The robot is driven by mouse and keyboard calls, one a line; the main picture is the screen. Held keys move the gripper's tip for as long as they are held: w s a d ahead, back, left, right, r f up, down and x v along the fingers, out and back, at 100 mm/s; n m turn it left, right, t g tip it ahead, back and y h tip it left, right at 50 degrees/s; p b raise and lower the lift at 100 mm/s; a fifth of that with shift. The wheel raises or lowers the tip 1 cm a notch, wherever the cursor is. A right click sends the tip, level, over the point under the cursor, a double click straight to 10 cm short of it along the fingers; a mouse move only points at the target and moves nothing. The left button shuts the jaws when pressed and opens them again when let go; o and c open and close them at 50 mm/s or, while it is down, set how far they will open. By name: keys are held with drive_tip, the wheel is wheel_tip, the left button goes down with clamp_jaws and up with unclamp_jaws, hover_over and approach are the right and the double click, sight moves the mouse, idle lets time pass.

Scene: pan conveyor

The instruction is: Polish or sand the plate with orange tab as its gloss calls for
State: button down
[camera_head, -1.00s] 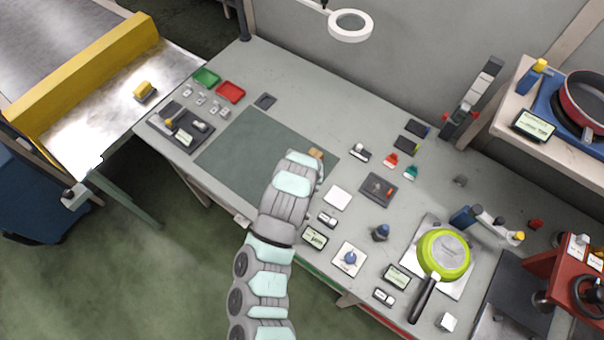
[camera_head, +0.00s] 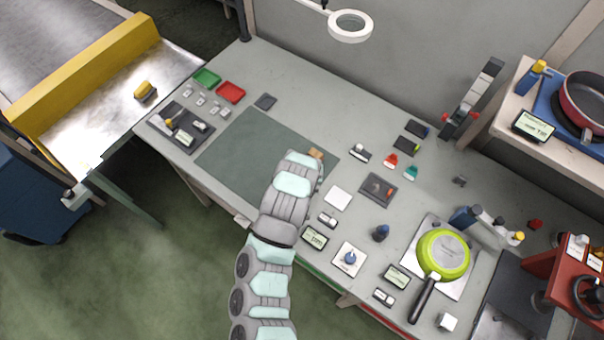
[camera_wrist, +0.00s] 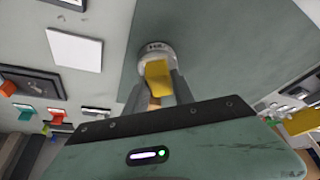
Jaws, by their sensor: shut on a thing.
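My gripper (camera_wrist: 158,92) is low over the dark green mat (camera_head: 245,150), near its right edge. In the wrist view its fingers are closed on an orange-yellow tab (camera_wrist: 157,76). A round grey plate (camera_wrist: 152,49) with small dark lettering shows just beyond the tab and seems joined to it. Much of the plate is hidden behind the tab and fingers. In the head view my arm covers the plate; a tan-orange piece (camera_head: 316,153) shows beside the wrist. I cannot tell whether the plate touches the mat, and its gloss cannot be judged.
A white square (camera_head: 337,197) and a dark square fixture (camera_head: 378,189) lie right of the mat. Green (camera_head: 206,78) and red (camera_head: 231,92) trays stand at the back left. A green pan (camera_head: 443,254) and a small display (camera_head: 315,237) are at the front right.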

drive_tip(key=shift+r+p, duration=2.05)
drive_tip(key=shift+r, duration=1.4)
